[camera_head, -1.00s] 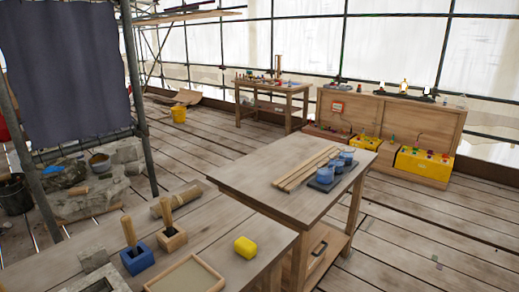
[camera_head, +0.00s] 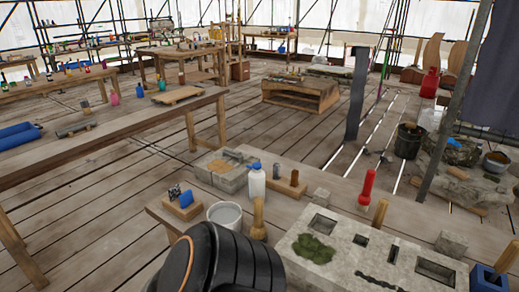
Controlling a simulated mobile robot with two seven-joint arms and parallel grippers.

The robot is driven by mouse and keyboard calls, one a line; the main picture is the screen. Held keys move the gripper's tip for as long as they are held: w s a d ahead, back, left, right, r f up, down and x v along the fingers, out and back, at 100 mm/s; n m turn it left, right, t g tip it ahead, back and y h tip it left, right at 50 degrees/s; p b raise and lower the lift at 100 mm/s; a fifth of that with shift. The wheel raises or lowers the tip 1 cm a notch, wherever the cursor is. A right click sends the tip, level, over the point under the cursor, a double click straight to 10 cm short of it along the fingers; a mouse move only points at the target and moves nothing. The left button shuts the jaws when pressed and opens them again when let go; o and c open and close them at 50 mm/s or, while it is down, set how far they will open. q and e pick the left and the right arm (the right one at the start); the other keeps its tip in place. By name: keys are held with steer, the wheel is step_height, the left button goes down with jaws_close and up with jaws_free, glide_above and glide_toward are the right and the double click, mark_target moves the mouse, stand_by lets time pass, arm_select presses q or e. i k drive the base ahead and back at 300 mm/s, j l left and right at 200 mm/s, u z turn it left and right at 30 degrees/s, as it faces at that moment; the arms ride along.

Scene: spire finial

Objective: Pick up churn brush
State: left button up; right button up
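No thing in view can be surely told as the churn brush. A pale wooden-handled tool (camera_head: 258,222) stands upright beside a white bucket (camera_head: 225,214) on the near bench, and it may be the brush; its lower end is partly hidden by a black part of my own arm at the bottom. Another wooden handle (camera_head: 379,214) stands upright at the grey stone block (camera_head: 345,258), and one more (camera_head: 505,258) rises from a blue holder (camera_head: 488,279) at the lower right. Neither of my grippers is in view.
The stone block has square sockets and a green mossy patch (camera_head: 313,249). A long wooden bench (camera_head: 110,132) is at left. Plank floor lies open between the benches.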

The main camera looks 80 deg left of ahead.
mark_target(258, 229)
steer(key=u, duration=2.4)
